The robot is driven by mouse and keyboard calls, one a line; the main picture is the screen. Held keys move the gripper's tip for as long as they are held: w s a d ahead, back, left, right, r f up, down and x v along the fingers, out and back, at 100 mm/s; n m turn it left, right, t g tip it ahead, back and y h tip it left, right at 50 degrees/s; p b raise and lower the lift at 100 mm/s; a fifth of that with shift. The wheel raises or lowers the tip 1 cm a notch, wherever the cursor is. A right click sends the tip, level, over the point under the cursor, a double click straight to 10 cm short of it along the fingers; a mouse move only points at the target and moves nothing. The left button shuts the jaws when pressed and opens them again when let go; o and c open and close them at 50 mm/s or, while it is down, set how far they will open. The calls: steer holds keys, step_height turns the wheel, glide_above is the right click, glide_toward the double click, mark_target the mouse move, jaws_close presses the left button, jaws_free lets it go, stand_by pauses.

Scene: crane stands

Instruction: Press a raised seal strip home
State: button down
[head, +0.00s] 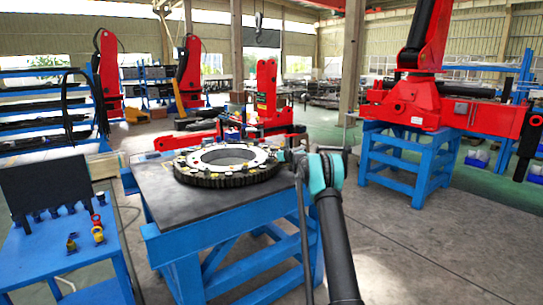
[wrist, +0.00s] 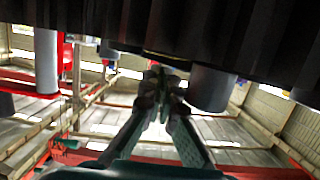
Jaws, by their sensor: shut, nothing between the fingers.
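A large slewing ring (head: 187,180) lies flat on the dark top of a blue stand in the head view. It has a toothed dark outer rim and a pale upper face with several small blocks around it. My gripper (head: 284,157) is at the ring's right side, beside its edge. In the wrist view my gripper (wrist: 161,82) has its fingertips together and empty, close to a dark ribbed body (wrist: 60,28) across the top of the picture. Contact cannot be told. A thin yellowish edge (wrist: 166,58) shows by the fingertips; I cannot tell whether it is the seal strip.
The blue stand (head: 200,255) carries the ring. A blue side table (head: 70,255) with a dark panel and small yellow and red items stands at left. A red crane on a blue stand (head: 405,165) is at right. Grey floor (head: 430,260) is clear at front right.

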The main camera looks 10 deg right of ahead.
steer(key=shift+s+f, duration=0.15)
steer(key=shift+f, duration=0.9)
steer(key=shift+s+d, duration=0.1)
steer(key=shift+s, duration=0.1)
steer(key=shift+r+v, duration=0.15)
steer(key=shift+v, duration=1.8)
steer(key=shift+r+v, duration=0.1)
steer(key=shift+v, duration=1.85)
steer(key=shift+w+d, duration=0.1)
steer(key=shift+w, duration=0.1)
